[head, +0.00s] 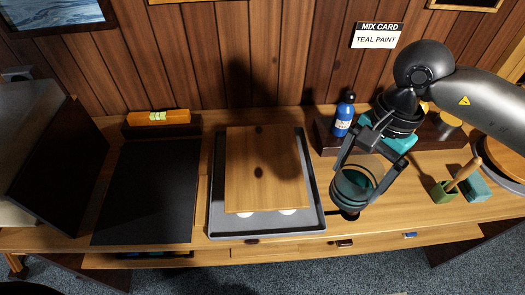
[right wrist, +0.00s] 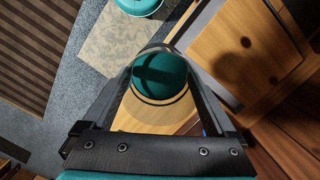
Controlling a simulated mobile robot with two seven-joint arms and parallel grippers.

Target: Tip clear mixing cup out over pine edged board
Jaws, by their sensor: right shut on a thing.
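The clear mixing cup (head: 354,185) holds teal paint and hangs between the fingers of my right gripper (head: 362,180), above the bench to the right of the board. In the right wrist view the cup (right wrist: 160,75) sits between both fingers, with teal liquid inside. It looks close to upright. The pine edged board (head: 265,170) lies on a grey tray (head: 317,205), raised on white supports that show at its near edge. Its top is bare wood with two dark knots or spots. In the right wrist view the board (right wrist: 245,50) is at the upper right. My left gripper is not in view.
A blue bottle (head: 343,115) stands in a dark rack behind the cup. A green block with a brush (head: 444,190) is to the right. A black mat (head: 150,190) lies left of the tray. A card reading teal paint (head: 377,36) is on the wall.

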